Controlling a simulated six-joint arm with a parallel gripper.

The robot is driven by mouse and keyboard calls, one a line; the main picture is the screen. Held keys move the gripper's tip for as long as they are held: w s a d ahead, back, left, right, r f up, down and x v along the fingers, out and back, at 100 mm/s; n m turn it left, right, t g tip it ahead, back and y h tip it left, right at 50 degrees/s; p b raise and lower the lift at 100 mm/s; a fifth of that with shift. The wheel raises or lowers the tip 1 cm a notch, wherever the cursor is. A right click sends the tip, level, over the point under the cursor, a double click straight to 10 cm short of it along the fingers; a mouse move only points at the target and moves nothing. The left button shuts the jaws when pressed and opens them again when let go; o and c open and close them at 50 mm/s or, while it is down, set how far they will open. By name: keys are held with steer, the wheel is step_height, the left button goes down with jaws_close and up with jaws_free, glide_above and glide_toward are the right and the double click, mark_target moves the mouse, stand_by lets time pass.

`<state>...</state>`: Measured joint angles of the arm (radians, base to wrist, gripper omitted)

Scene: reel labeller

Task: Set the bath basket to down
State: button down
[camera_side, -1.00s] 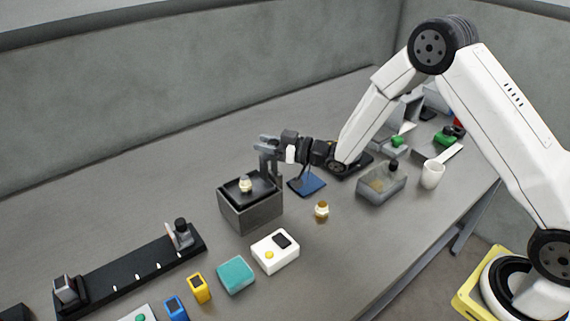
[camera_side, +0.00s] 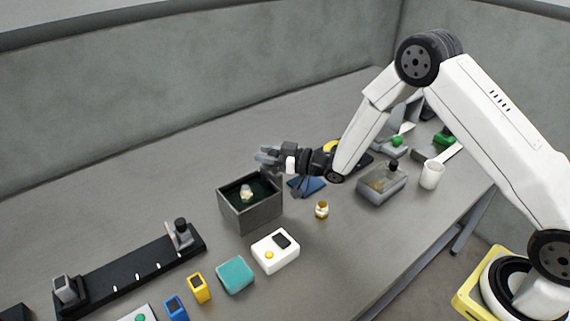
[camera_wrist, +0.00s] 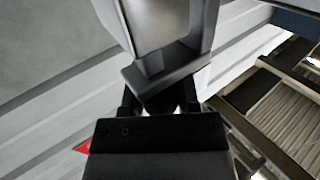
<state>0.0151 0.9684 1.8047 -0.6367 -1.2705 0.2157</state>
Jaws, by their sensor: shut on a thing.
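The bath (camera_side: 250,218) is a grey open box with a dark greenish inside. The bath basket's dark floor is no longer distinct; it sits low within the box walls. A cream and pale piece (camera_side: 246,195) shows inside the box. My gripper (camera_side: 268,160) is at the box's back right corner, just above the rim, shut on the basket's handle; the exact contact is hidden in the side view. In the wrist view my gripper (camera_wrist: 160,90) shows dark jaws closed below a grey metal part.
A small brown and cream piece (camera_side: 321,210) stands right of the bath. A white device (camera_side: 275,251) and a teal block (camera_side: 235,275) are in front. A blue mat (camera_side: 308,186) lies behind, close to my wrist.

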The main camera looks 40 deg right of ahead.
steer(key=shift+c, duration=1.6)
jaws_free()
steer(key=shift+s+d, duration=0.1)
steer(key=shift+s, duration=0.05)
steer(key=shift+s+d, duration=0.35)
steer(key=shift+s, duration=0.1)
steer(key=s+d+r, duration=0.2)
steer(key=s+r, duration=0.1)
steer(key=r, duration=0.4)
